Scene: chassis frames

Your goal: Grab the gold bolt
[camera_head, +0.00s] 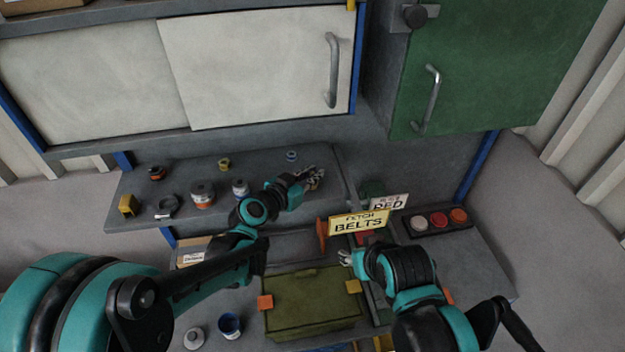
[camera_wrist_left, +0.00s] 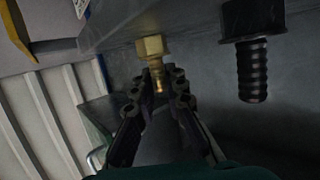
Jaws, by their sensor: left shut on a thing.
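In the left wrist view the gold bolt (camera_wrist_left: 154,50) has a hex head at the top and a threaded shank pointing down between my fingers. My left gripper (camera_wrist_left: 158,88) is shut on the shank, and the fingers hide part of it. In the head view my left gripper (camera_head: 312,179) is over the right end of the grey shelf; the bolt cannot be made out there. My right gripper (camera_head: 347,258) is low near the yellow sign and the green box; its jaws are too small to read.
A black bolt (camera_wrist_left: 252,68) is right of the gold one. On the shelf (camera_head: 275,165) are cans and small parts. A white cabinet (camera_head: 255,70) hangs above.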

